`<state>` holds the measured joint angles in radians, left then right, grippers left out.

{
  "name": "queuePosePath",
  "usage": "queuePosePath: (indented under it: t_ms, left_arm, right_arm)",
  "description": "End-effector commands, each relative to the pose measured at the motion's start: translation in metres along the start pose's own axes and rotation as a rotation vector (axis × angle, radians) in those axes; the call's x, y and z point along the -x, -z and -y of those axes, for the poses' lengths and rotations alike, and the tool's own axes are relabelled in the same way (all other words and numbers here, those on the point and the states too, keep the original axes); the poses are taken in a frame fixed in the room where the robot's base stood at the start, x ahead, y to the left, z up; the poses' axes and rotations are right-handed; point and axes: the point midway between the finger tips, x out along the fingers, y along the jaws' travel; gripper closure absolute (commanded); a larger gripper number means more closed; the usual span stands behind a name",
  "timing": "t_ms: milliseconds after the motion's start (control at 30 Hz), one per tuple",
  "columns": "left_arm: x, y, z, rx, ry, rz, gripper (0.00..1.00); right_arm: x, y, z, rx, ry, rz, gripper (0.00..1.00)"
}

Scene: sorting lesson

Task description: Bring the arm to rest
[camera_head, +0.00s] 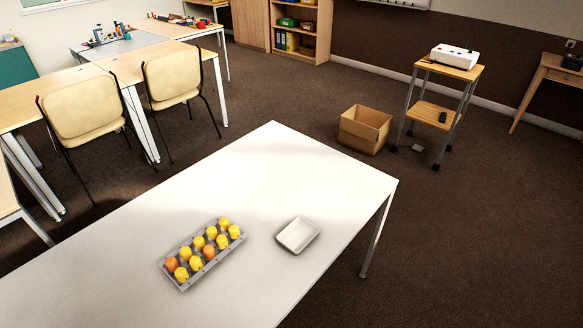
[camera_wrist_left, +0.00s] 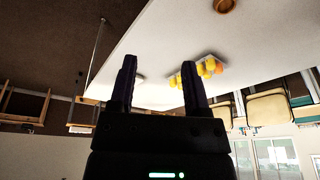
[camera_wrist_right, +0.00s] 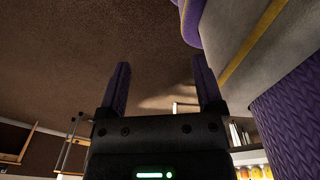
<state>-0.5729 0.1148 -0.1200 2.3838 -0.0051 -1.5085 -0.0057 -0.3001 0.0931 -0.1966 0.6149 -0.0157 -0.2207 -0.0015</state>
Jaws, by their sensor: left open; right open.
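My left gripper (camera_wrist_left: 159,63) is open and empty in the left wrist view, its two dark fingers apart. My right gripper (camera_wrist_right: 160,64) is also open and empty in the right wrist view. Neither gripper shows in the head view. On the white table (camera_head: 130,245) lies a grey holder (camera_head: 209,266) with several yellow and orange round items in its hollows. A small, empty, whitish tray (camera_head: 298,235) lies to its right. The items also show beyond the fingers in the left wrist view (camera_wrist_left: 208,68), apart from the gripper.
A cardboard box (camera_head: 365,130) stands on the floor beyond the table, beside a wooden trolley (camera_head: 450,70). Chairs (camera_head: 85,108) and desks stand at the left. A brown round thing (camera_wrist_left: 223,5) shows at the top of the left wrist view. The table's far end is clear.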

Motion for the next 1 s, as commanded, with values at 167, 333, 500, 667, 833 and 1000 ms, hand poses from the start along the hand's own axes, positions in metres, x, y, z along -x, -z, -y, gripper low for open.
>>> queuePosePath:
  t_ms: [167, 333, 500, 667, 833, 1000]
  left_arm:
    - [-0.1, -0.029, -0.002, -0.014, 0.0, 0.057, 0.39]
    - [-0.199, -0.079, -0.002, -0.029, 0.0, 0.12, 0.39]
    - [-0.319, -0.18, 0.002, -0.05, 0.004, 0.22, 0.39]
    - [-0.38, -0.282, 0.01, -0.068, 0.01, 0.305, 0.39]
    - [-0.387, -0.312, 0.014, -0.073, 0.013, 0.326, 0.39]
    - [-0.387, -0.312, 0.014, -0.073, 0.013, 0.326, 0.39]
  right_arm:
    - [-0.041, -0.009, 0.001, -0.001, 0.001, 0.016, 0.15]
    - [-0.08, -0.02, -0.002, 0.0, -0.004, 0.038, 0.15]
    - [-0.137, -0.04, -0.007, 0.004, -0.012, 0.078, 0.15]
    - [-0.178, -0.057, -0.015, 0.008, -0.024, 0.113, 0.15]
    - [-0.186, -0.064, -0.016, 0.009, -0.025, 0.126, 0.15]
    - [-0.186, -0.064, -0.016, 0.009, -0.025, 0.126, 0.15]
